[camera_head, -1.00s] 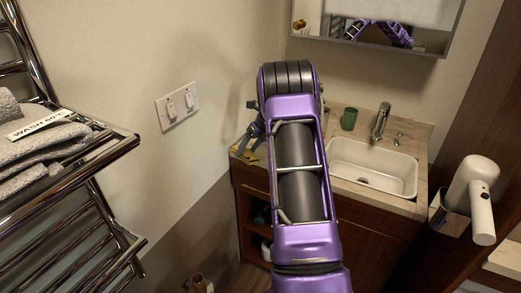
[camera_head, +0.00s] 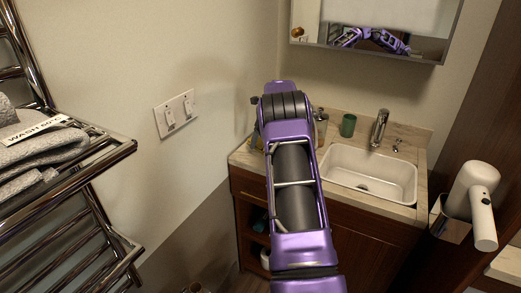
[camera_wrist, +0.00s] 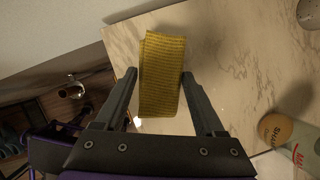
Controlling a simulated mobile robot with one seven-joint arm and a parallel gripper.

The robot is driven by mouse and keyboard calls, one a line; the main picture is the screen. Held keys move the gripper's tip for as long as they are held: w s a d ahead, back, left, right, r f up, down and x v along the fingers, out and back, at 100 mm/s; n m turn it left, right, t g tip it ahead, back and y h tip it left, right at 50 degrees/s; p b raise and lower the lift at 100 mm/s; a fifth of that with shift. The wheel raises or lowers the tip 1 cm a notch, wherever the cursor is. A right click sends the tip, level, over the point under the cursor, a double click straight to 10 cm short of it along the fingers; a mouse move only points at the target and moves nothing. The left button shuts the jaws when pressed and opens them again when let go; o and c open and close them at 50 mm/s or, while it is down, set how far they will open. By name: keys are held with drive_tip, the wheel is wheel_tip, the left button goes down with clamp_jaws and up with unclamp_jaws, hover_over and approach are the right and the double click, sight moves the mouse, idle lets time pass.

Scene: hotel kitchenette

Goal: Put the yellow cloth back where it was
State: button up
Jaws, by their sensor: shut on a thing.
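The yellow cloth (camera_wrist: 162,65) is a folded, ribbed strip in the wrist view. It lies between the two dark fingers of my gripper (camera_wrist: 159,76), which are shut on it. Its far end extends past the fingertips over the pale marble counter (camera_wrist: 225,45). I cannot tell whether the cloth touches the counter.
A white sink (camera_head: 370,172) with a tap (camera_head: 379,128) is right of my arm. A green cup (camera_head: 348,125) and a bottle (camera_head: 320,125) stand behind. A round-capped container (camera_wrist: 275,128) is close right of my gripper. A towel rack (camera_head: 110,150) is at left.

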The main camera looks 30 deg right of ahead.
drive_tip(key=shift+f, duration=1.8)
drive_tip(key=o, duration=1.2)
drive_tip(key=shift+c, duration=0.2)
drive_tip(key=v, duration=1.2)
drive_tip(key=shift+a+r, duration=0.1)
